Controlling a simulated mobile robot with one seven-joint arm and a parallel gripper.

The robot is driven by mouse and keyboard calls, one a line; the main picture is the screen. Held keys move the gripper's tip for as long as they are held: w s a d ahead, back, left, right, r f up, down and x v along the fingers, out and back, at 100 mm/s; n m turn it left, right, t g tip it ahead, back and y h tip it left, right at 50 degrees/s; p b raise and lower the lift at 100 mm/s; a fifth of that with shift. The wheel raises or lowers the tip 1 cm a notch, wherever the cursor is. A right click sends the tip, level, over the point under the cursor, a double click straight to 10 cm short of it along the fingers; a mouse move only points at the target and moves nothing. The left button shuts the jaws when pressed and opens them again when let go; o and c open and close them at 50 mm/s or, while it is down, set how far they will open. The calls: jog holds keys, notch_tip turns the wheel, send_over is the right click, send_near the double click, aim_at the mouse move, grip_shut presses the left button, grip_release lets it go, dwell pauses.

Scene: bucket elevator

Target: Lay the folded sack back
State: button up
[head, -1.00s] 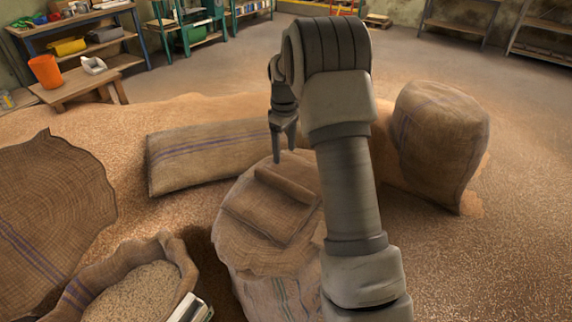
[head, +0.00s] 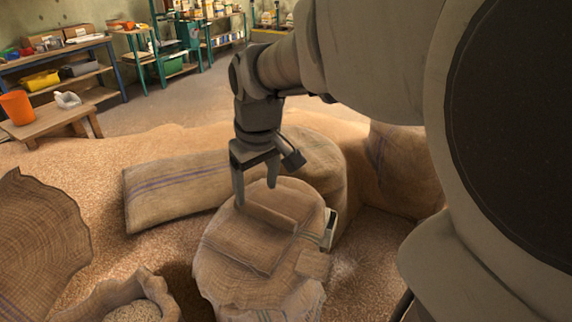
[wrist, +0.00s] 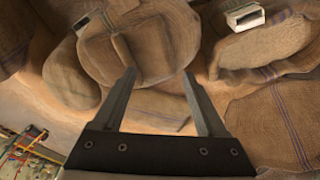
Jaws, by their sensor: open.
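The folded sack (head: 248,248) is brown burlap and lies on the round top of a standing full sack (head: 222,282), with a raised fold along its far edge. My gripper (head: 256,194) points down above the far side of that top, its fingers apart and empty. In the wrist view, my gripper (wrist: 158,73) shows two spread fingers with nothing between them, and the folded sack (wrist: 150,45) shows just beyond the tips. I cannot tell the exact height of the fingertips above the cloth.
A striped sack (head: 180,190) lies on spilled grain at the left, and another full sack (head: 320,165) stands behind. A small pale box (head: 331,228) is at the right of the stack. An open grain sack (head: 100,300) is at front left. A bench holds an orange bucket (head: 16,107).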

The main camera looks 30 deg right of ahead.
jog(key=s+a+r+m+t, duration=0.2)
jog(key=s+a+t, duration=0.1)
jog(key=s, duration=1)
jog(key=shift+s+r, duration=0.1)
notch_tip(320, 180, up, 12)
jog(key=p, duration=1.2)
jog(key=shift+f, duration=0.25)
jog(key=shift+c, duration=0.2)
jog(key=c, duration=0.4)
jog(key=shift+o, duration=0.2)
jog(key=shift+a, duration=0.1)
